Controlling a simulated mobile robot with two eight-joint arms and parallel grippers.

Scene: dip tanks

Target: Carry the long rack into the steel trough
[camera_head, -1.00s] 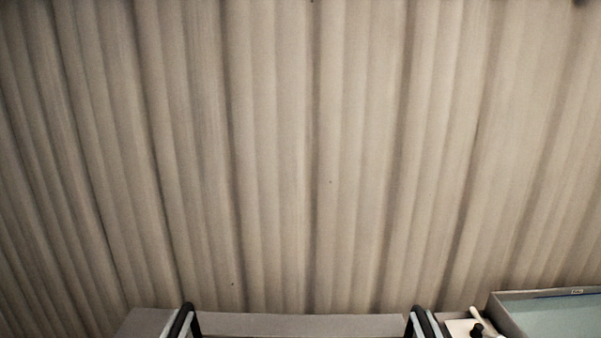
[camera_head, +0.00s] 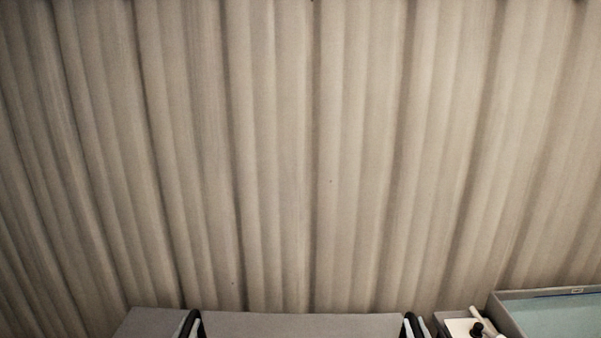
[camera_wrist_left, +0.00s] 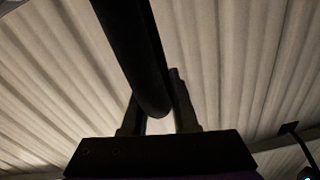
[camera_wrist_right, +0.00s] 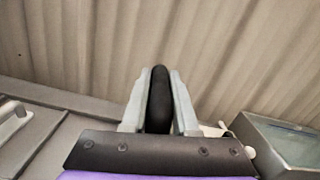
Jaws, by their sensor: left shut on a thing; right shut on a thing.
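The long rack shows only as black handle parts, one at the lower left (camera_head: 191,322) and one at the lower right (camera_head: 411,324) of the head view; its body is out of view. My left gripper (camera_wrist_left: 157,100) is shut on a thick black bar (camera_wrist_left: 135,45) of the rack. My right gripper (camera_wrist_right: 159,84) is shut on a black bar (camera_wrist_right: 158,110) of the rack, with pale fingers on both sides. A grey-walled tank (camera_head: 505,318) with pale blue-green contents stands at the lower right; I cannot tell whether it is the steel trough.
A grey surface (camera_head: 300,325) spans the bottom between the handles. A white card or tray (camera_head: 457,326) with a small black-and-white item lies beside the tank. A beige pleated curtain (camera_head: 300,150) fills the background. The tank wall (camera_wrist_right: 250,135) shows right of my right gripper.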

